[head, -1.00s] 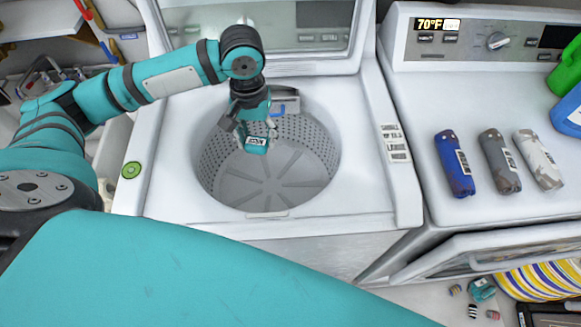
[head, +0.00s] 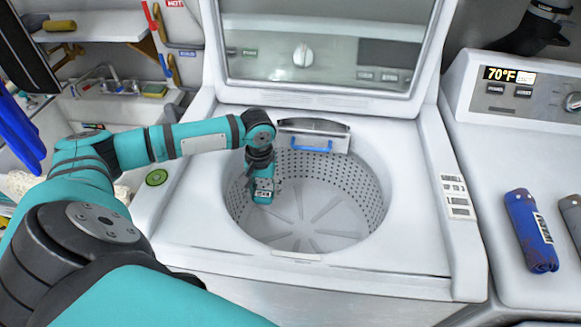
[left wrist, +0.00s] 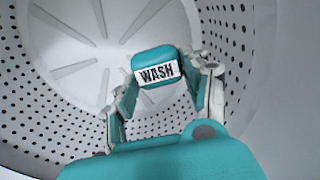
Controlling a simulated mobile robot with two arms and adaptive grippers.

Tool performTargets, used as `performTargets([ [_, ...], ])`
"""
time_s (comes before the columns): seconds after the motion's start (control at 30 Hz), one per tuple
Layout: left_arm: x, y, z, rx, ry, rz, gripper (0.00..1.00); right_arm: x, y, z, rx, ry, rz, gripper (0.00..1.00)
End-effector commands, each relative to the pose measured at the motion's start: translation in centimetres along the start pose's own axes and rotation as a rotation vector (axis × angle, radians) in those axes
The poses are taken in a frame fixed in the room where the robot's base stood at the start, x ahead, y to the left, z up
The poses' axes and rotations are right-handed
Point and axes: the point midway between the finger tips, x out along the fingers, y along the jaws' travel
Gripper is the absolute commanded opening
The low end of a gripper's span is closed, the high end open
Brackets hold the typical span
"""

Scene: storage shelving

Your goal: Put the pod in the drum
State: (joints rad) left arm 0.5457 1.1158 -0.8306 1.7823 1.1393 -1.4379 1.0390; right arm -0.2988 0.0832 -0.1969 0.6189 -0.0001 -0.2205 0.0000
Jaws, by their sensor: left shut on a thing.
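The pod (head: 263,197) is a small teal block with a white label reading WASH in the left wrist view (left wrist: 157,70). My left gripper (head: 261,184) is shut on it, with a finger on each side. The pod is over the left part of the drum (head: 335,200), a grey perforated tub with a ribbed floor in the open top-loading washer. The gripper points down into the drum, and the floor shows beyond the pod. How high the pod is above the floor is hard to tell. My right gripper is not in view.
The washer's raised lid (head: 330,45) stands behind the opening. A dispenser with a blue strip (head: 312,143) sits on the drum's back rim. A green round thing (head: 156,177) lies on the washer top at left. A blue roll (head: 530,231) lies on the right machine.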

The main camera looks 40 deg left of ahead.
Motion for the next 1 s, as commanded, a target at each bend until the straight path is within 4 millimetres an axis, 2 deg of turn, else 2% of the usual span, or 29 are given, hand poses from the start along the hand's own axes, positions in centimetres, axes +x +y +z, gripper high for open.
performTargets([
  [0.03, 1.2, 0.0, 0.1, 0.0, -0.004, -0.002, 0.26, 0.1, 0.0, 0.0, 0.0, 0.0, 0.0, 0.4],
  [0.2, 4.0, 0.0, 0.1, 0.001, -0.003, -0.001, 0.26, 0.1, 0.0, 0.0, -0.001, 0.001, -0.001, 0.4],
  [0.43, 5.9, 0.0, 0.1, 0.0, -0.003, -0.001, 0.26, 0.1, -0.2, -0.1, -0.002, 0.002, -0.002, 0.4],
  [0.6, 8.3, 0.1, 0.1, 0.001, -0.003, 0.0, 0.26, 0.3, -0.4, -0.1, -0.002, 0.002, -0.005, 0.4],
  [1.0, 9.0, 0.0, 0.1, 0.001, -0.002, -0.001, 0.26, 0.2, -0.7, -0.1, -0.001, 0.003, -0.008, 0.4],
])
